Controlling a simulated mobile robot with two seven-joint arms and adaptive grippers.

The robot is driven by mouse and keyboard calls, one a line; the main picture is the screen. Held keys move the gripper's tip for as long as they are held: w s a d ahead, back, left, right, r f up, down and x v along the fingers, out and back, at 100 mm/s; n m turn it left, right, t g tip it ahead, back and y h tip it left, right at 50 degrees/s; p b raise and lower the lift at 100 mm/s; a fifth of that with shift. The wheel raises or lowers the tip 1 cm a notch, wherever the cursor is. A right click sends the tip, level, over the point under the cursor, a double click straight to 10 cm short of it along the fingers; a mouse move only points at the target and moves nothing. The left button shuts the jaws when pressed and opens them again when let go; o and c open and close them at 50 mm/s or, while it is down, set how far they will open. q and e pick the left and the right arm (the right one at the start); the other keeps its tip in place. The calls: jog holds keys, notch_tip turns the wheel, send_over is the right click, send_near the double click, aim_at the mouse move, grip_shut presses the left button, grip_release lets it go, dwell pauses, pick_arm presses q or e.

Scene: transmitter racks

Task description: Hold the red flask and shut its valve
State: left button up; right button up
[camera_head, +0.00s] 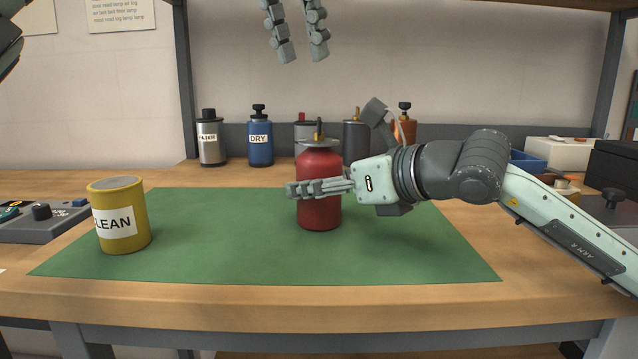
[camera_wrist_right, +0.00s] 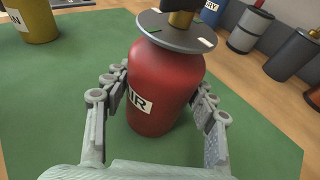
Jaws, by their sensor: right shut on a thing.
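The red flask (camera_head: 321,215) stands upright on the green mat (camera_head: 230,240). Its label partly shows in the right wrist view (camera_wrist_right: 135,101). A grey disc (camera_wrist_right: 175,32) and a brass-coloured valve stem (camera_wrist_right: 182,18) top the flask; in the head view the valve (camera_head: 319,132) has a dark upright part. My right gripper (camera_head: 297,190) comes in from the right and is shut on the flask's body, one finger on each side. My left gripper (camera_head: 303,56) hangs above and slightly left of the valve, fingers down, open and empty, clear of the flask.
A yellow can (camera_head: 122,220) stands on the mat's left part, beside a grey control box (camera_head: 40,220). Behind the mat stand a silver canister (camera_head: 211,143), a blue DRY flask (camera_head: 260,145) and several others, some partly hidden. The mat's front is clear.

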aim_at(319, 118)
pick_arm(q)
jog(key=shift+c, duration=0.8)
jog(key=w+f+n, duration=0.1)
jog(key=f+n, duration=0.1)
jog(key=f, duration=0.1)
jog(key=d+f+n+t+y, duration=0.1)
jog(key=f+n, duration=0.1)
jog(key=f, duration=0.1)
jog(key=w+d+f+n+y, duration=0.1)
jog(key=f+n, duration=0.2)
jog(key=shift+w+d, duration=0.25)
jog(key=shift+w, duration=0.1)
jog(key=shift+c, duration=0.3)
grip_shut()
